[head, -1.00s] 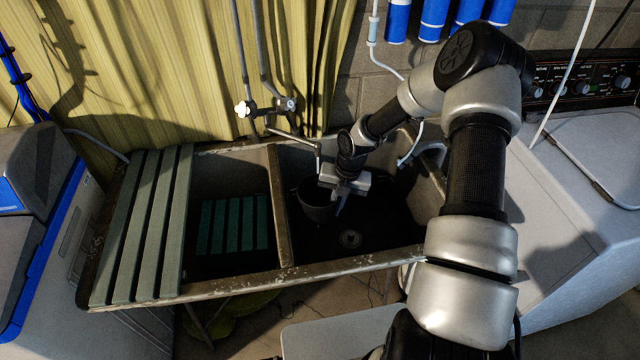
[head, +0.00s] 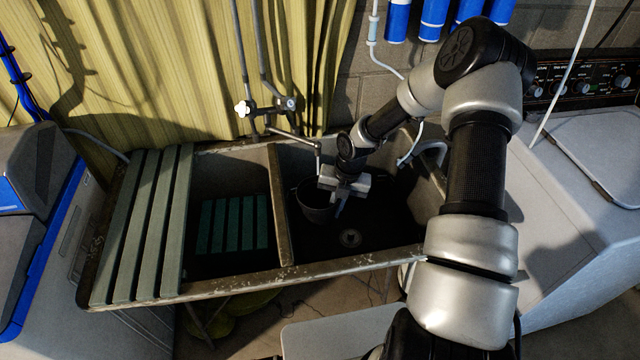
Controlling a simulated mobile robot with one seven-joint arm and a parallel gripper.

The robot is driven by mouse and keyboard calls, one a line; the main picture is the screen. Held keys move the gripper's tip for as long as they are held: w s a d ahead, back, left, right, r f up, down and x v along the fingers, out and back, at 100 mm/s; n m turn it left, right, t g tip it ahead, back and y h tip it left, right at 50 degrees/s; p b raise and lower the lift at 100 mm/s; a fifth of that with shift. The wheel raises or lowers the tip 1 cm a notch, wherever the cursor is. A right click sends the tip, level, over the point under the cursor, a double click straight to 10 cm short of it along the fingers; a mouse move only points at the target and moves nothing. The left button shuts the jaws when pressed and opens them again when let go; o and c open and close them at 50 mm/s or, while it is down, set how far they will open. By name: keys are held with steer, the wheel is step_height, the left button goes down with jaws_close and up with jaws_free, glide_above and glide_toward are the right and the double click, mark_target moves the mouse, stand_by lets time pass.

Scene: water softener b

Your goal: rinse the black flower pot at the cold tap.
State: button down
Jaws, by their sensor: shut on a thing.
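The black flower pot (head: 314,211) is in the right basin of the double sink, near the divider, upright or nearly so. My gripper (head: 337,204) is shut on its right side, seemingly at the rim; the fingertips are small and partly dark. The tap spout (head: 318,150) comes down from the pipes above the back edge, over the pot's area. The tap has a white handle (head: 243,109) on the left and a greyish one (head: 288,104) on the right. I cannot tell which is cold. No water stream is clearly visible.
The basin divider (head: 281,215) stands close on the pot's left. A drain (head: 350,238) shows in the right basin's dark floor, with free room around it. The left basin holds a green slatted rack (head: 232,224). Grey-green slats (head: 150,225) cover the sink's left end. A grey hose (head: 410,150) hangs behind my arm.

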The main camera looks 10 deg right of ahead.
mark_target(332, 214)
stand_by(0.4)
steer(key=shift+s+a+r+p, duration=0.15)
steer(key=shift+s+r+p, duration=0.25)
steer(key=shift+r, duration=0.1)
steer(key=shift+s+a+r+p, duration=0.25)
steer(key=shift+s+r+p, duration=0.2)
steer(key=shift+s, duration=0.2)
steer(key=shift+s+a+r+p, duration=0.3)
steer(key=shift+s+r, duration=0.25)
steer(key=shift+s, duration=0.1)
steer(key=shift+s+a+r+p, duration=0.25)
steer(key=shift+s+r+p, duration=0.2)
steer(key=shift+s, duration=0.2)
steer(key=shift+r, duration=0.1)
